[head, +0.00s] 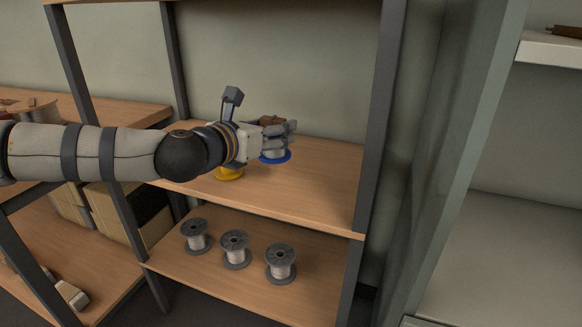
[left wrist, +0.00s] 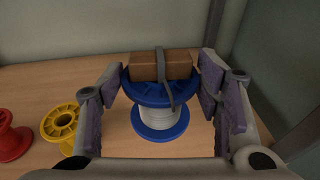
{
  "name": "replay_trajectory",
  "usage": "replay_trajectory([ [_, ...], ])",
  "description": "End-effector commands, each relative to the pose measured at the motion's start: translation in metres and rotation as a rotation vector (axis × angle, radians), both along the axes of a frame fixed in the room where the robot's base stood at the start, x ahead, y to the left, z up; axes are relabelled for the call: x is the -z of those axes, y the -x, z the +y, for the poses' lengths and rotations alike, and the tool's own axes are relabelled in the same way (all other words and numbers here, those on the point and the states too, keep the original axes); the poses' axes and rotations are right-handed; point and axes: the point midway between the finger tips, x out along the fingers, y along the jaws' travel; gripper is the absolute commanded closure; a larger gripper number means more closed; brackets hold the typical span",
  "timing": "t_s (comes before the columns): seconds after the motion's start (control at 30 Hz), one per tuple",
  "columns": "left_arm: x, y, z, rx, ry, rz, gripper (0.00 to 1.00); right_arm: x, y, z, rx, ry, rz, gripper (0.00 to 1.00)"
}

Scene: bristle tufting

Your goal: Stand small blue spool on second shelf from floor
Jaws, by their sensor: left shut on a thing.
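The small blue spool (head: 275,156), with white winding and blue flanges, is upright at the middle shelf board (head: 325,185), the second from the floor. My left gripper (head: 284,132) is shut on its upper part. In the left wrist view the spool (left wrist: 160,122) stands between the two finger pads of the left gripper (left wrist: 160,84), which reach its top flange. Its lower flange appears on or just above the board; I cannot tell which. My right gripper is not in view.
A yellow spool (head: 230,174) and a red spool (left wrist: 12,137) stand left of the blue one. A brown block with a grey strap (left wrist: 175,66) shows at the blue spool's top. Three grey spools (head: 235,250) stand on the lower shelf. A dark post (head: 378,120) bounds the right.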

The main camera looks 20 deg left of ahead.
Motion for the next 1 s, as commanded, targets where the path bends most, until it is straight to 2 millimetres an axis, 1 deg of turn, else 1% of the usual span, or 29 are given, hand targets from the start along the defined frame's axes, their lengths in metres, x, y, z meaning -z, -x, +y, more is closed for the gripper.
replay_trajectory([
  [0.03,0.009,-0.009,-0.011,0.003,-0.001,0.004,0.71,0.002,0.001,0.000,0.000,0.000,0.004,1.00],
  [0.1,0.027,-0.017,-0.019,0.002,-0.001,0.007,0.71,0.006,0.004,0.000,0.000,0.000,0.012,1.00],
  [0.2,0.044,-0.027,-0.029,0.001,-0.001,0.005,0.71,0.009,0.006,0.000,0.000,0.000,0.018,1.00],
  [0.37,0.057,-0.037,-0.038,0.000,0.001,0.001,0.71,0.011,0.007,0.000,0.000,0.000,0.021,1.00],
  [0.43,0.067,-0.042,-0.043,0.001,0.001,0.002,0.71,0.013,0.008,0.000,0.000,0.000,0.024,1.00],
  [0.5,0.080,-0.041,-0.042,-0.001,0.001,0.004,0.71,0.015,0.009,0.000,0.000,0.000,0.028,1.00],
  [0.57,0.089,-0.041,-0.042,-0.001,0.001,0.004,0.71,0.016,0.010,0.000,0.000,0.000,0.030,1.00],
  [0.63,0.094,-0.041,-0.042,-0.001,0.002,0.001,0.71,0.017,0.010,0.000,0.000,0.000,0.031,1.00],
  [0.87,0.093,-0.041,-0.042,0.000,0.001,-0.002,0.71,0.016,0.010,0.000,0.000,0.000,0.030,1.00],
  [1.0,0.099,-0.041,-0.042,0.000,0.002,0.001,0.71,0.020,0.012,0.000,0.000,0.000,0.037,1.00],
])
